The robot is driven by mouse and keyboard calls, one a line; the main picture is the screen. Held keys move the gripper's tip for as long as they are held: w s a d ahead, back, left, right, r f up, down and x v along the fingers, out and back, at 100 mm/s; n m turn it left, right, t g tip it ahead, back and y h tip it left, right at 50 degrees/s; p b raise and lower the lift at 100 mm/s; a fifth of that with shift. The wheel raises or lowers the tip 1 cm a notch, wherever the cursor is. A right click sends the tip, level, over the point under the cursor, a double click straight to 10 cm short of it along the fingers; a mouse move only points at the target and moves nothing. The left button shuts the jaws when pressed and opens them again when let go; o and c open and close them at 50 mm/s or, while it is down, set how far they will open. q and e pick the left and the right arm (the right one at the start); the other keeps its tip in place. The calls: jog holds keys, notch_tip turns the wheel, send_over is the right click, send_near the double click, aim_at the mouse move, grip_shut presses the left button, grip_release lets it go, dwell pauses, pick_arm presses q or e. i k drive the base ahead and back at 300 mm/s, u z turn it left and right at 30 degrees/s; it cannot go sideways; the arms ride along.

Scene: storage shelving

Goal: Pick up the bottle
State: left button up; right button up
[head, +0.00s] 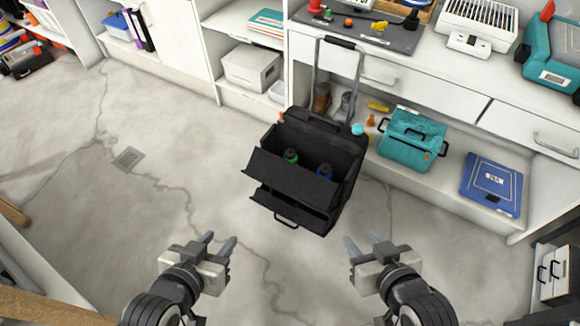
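Two bottles stand in a black open-topped bag with a raised pull handle. One has a green top (291,156) and the other a blue top (324,171); their lower parts are hidden inside the bag (290,190). The bag stands on the floor in front of the shelving. My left gripper (219,242) is open and empty above the floor, below and left of the bag in the picture. My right gripper (362,243) is open and empty, below and right of the bag. Neither gripper touches the bag.
A teal tool bag (408,150) and a blue case (492,186) sit on the low shelf to the right. A white box (251,67) is on the shelf behind. A floor drain (128,159) lies left. The floor around the grippers is clear.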

aim_at(290, 155)
jog(key=k, duration=0.65)
jog(key=u, duration=0.7)
jog(key=i, duration=0.8)
jog(key=u, duration=0.4)
jog(key=i, duration=0.9)
jog(key=z, duration=0.85)
jog(key=i, duration=0.35)
jog(key=z, duration=0.4)
